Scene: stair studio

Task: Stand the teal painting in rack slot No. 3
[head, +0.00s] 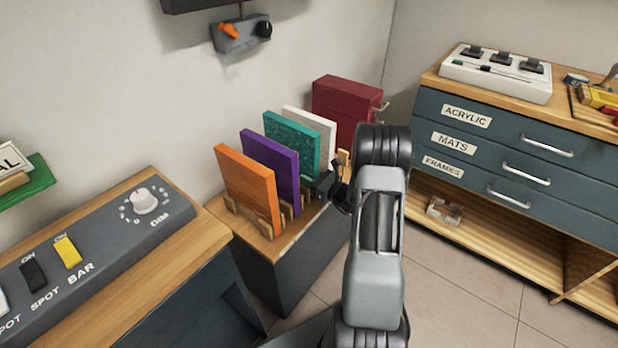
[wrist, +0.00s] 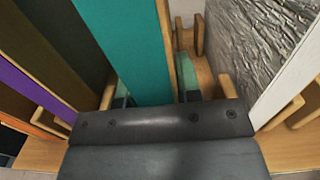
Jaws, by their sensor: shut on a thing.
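The teal painting (head: 292,140) is upright in the wooden rack (head: 262,228), between the purple painting (head: 270,170) and the white painting (head: 312,128). My gripper (head: 326,188) is at its near edge. In the wrist view the teal painting (wrist: 128,45) stands between my two fingers (wrist: 155,88), and the gripper is shut on it. Rack pegs (wrist: 108,96) show on either side of it. Its lower edge is hidden, so I cannot tell whether it rests on the rack floor. No slot numbers are readable.
An orange painting (head: 247,188) stands at the rack's left end. A dark red box (head: 345,105) is behind the rack. A switch panel (head: 80,245) is at left and a drawer cabinet (head: 520,150) at right. Open floor (head: 460,290) lies between rack and cabinet.

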